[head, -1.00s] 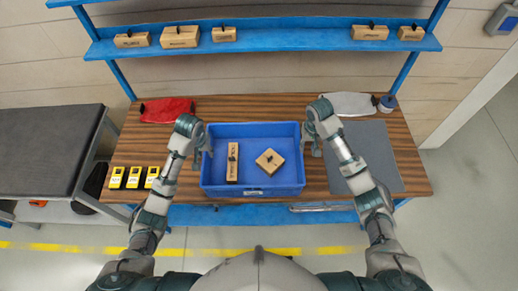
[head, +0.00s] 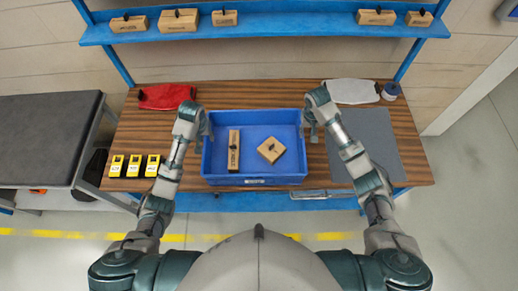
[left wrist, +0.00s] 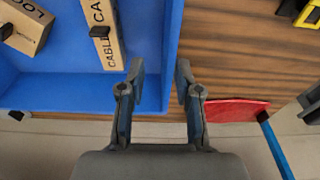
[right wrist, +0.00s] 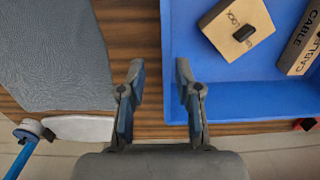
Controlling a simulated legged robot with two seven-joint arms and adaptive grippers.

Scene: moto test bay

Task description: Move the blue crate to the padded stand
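The blue crate (head: 256,181) sits upright on the wooden table. It holds a long labelled cardboard box (head: 234,152) and a squarer box (head: 271,150). My left gripper (head: 207,132) is at the crate's left wall, with its fingers apart; in the left wrist view the gripper (left wrist: 160,72) has the wall's rim between the fingertips. My right gripper (head: 310,132) is at the right wall, also open, with the rim between its fingertips (right wrist: 160,72) in the right wrist view. I cannot tell whether fingers touch the walls. The dark padded stand (head: 45,140) is left of the table.
Several yellow devices (head: 133,166) lie on the table's left, near a red cloth (head: 165,96). A grey mat (head: 365,145), a white cloth (head: 350,92) and a tape roll (head: 390,91) are on the right. A blue shelf (head: 270,32) with boxes runs above the back.

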